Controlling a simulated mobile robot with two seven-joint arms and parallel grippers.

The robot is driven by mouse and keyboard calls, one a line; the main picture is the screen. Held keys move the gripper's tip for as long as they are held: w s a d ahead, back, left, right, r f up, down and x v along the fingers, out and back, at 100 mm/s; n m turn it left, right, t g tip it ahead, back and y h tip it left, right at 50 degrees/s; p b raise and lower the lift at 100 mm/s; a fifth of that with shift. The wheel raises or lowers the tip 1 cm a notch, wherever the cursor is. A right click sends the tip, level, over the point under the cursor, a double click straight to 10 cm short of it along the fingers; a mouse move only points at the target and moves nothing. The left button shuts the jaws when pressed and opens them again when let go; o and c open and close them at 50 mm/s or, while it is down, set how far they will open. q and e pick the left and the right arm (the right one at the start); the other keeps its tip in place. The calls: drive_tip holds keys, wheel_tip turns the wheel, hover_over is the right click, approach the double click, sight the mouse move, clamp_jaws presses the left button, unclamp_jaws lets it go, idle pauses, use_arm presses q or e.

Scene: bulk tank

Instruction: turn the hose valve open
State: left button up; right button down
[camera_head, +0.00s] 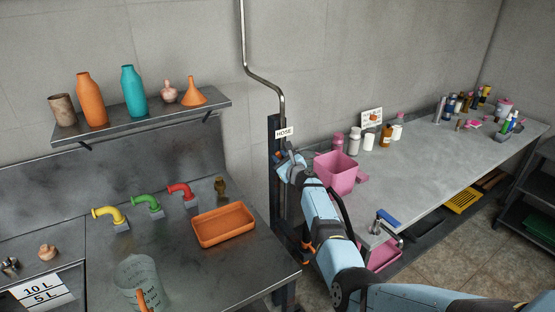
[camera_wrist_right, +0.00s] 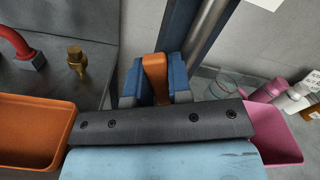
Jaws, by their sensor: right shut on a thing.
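The hose valve's orange handle (camera_wrist_right: 155,76) stands between the two blue fingers of my right gripper (camera_wrist_right: 154,88) in the right wrist view. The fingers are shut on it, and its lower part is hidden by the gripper. There the handle is mostly hidden by the gripper. A metal pipe (camera_head: 262,80) runs down the wall to the post. My left gripper is not in view.
Left of the post, a steel counter holds an orange tray (camera_head: 223,224), a brass fitting (camera_head: 220,187), coloured taps and a clear measuring jug (camera_head: 137,283). On the right, a pink bucket (camera_head: 336,172) stands on a grey bench (camera_head: 430,150) close to my right arm. Bottles stand behind it.

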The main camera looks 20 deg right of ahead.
drive_tip(key=shift+w+d+r+m+p, duration=0.15)
drive_tip(key=shift+d+r+m+p, duration=0.35)
drive_tip(key=shift+m, duration=0.7)
drive_tip(key=shift+w+d+m+p, duration=0.1)
drive_tip(key=shift+d+m+p, duration=0.2)
drive_tip(key=shift+d+m, duration=0.65)
drive_tip(key=shift+a+m, duration=0.2)
drive_tip(key=shift+m, duration=0.15)
drive_tip(key=c, duration=1)
unclamp_jaws()
drive_tip(key=shift+f, duration=0.1)
drive_tip(key=shift+c, duration=0.2)
drive_tip(key=shift+f, duration=0.1)
drive_tip(key=shift+s, duration=0.3)
drive_tip(key=s+d+p, duration=0.1)
drive_tip(key=s+p, duration=0.1)
drive_tip(key=s, duration=1.1)
drive_tip(key=shift+d, duration=0.4)
